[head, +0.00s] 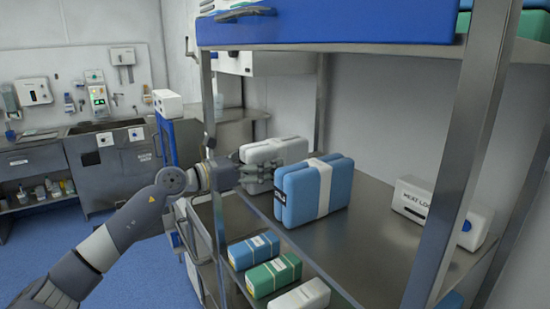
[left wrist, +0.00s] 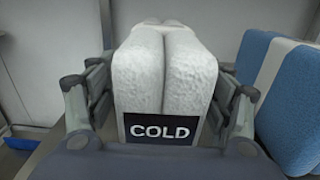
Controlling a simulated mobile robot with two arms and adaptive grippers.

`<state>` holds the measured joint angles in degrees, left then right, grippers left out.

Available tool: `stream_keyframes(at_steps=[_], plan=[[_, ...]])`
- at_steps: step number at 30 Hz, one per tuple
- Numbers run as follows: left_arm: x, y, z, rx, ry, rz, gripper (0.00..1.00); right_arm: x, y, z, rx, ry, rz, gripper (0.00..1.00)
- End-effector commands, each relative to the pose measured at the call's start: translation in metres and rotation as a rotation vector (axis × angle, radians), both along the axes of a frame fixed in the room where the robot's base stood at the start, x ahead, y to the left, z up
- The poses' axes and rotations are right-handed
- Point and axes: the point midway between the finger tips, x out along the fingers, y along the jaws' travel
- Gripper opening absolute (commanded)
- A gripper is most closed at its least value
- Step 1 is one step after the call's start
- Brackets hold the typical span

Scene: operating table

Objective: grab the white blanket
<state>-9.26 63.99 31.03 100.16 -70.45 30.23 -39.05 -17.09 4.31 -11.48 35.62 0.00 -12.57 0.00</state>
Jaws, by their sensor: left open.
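The white blanket (head: 274,153) is a thick folded bundle standing on the metal shelf, behind and left of the blue blanket. My left gripper (head: 244,172) reaches in from the left at its near left side. In the left wrist view the white blanket (left wrist: 165,72) shows a dark label reading COLD, low on its near end. The open fingers of my left gripper (left wrist: 160,115) stand one on each side of it, with the blanket between them. A narrow gap seems to show on the left; contact on the right I cannot tell. My right gripper is not in view.
A blue blanket with a white band (head: 312,190) stands close on the right, also in the left wrist view (left wrist: 280,95). A white box (head: 428,205) sits at the shelf's right. Metal posts (head: 458,165) frame the shelf. Smaller packs (head: 274,275) lie on the level below.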

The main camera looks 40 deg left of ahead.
Motion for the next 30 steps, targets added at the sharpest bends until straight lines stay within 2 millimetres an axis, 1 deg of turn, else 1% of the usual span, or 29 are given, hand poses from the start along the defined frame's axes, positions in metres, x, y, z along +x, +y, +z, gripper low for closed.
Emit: stream_keyframes(at_steps=[1,6,15,16,17,18,20,21,22,23,30], plan=[[0.005,-0.001,0.004,-0.001,-0.003,0.000,0.73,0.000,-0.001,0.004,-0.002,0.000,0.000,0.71],[0.014,-0.004,0.001,0.002,-0.002,0.000,0.73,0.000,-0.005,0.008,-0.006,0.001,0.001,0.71],[0.016,-0.004,0.000,0.001,0.000,0.001,0.73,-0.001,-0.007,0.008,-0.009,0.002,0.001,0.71],[0.016,-0.004,0.000,0.001,0.000,0.000,0.69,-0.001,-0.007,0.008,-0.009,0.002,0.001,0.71],[0.016,-0.004,0.000,0.001,0.000,0.000,0.62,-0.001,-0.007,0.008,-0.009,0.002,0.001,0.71],[0.016,-0.004,0.000,0.001,0.000,0.000,0.53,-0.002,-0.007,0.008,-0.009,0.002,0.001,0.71],[0.016,-0.005,0.000,0.001,0.000,0.000,0.39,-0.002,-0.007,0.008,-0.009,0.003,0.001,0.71],[0.016,-0.004,0.000,0.001,0.000,0.000,0.30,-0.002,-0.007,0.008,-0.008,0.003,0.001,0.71],[0.016,-0.005,0.000,0.001,0.000,0.000,0.23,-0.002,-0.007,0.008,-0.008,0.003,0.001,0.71],[0.016,-0.005,0.000,0.001,0.000,0.000,0.22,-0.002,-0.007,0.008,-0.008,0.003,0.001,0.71],[0.016,-0.004,0.001,0.000,-0.003,0.001,0.21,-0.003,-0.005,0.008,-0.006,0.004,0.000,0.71]])
